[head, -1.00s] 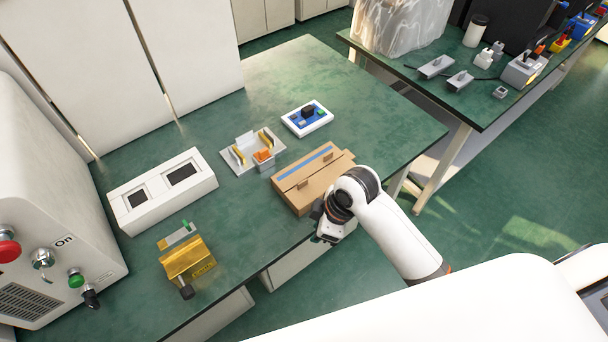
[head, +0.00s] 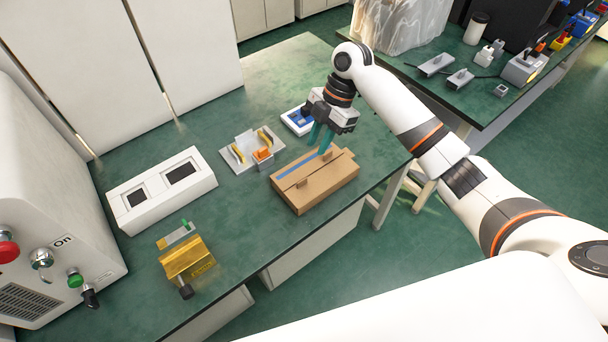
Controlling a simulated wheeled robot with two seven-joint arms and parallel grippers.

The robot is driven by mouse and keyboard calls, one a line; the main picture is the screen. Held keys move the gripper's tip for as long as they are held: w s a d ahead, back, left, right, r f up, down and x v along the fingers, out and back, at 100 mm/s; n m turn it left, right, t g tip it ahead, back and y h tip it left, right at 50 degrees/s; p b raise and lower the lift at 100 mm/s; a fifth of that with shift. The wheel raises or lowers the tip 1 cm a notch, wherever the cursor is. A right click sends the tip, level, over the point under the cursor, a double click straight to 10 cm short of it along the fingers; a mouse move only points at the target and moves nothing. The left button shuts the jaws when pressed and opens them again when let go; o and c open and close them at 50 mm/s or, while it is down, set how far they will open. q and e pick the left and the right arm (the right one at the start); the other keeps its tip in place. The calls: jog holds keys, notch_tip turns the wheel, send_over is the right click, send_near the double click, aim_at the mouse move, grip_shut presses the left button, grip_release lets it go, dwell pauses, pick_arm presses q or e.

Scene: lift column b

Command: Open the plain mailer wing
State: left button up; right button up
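The mailer (head: 325,188) is a brown cardboard box lying on the green bench. Its top shows two lid parts: a far one with a blue stripe (head: 296,168) and a plain near wing (head: 318,184). Both look folded down flat, with small tabs along the seam between them. My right gripper (head: 321,146) is over the far right end of the mailer, its two teal fingers pointing down and a little apart, with nothing seen between them. Whether the fingertips touch the cardboard cannot be told. My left gripper is not in view.
A grey fixture with yellow and orange parts (head: 243,155) stands just left of the mailer. A white tray with blue parts (head: 291,121) is behind, partly hidden by my gripper. A white two-window box (head: 160,200) and a yellow block (head: 188,262) are further left. Bench in front of them is clear.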

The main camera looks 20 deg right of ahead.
aim_at(303, 180)
jog(key=p+x, duration=0.1)
jog(key=x, duration=1)
jog(key=shift+f, duration=0.3)
grip_shut()
dwell(0.9)
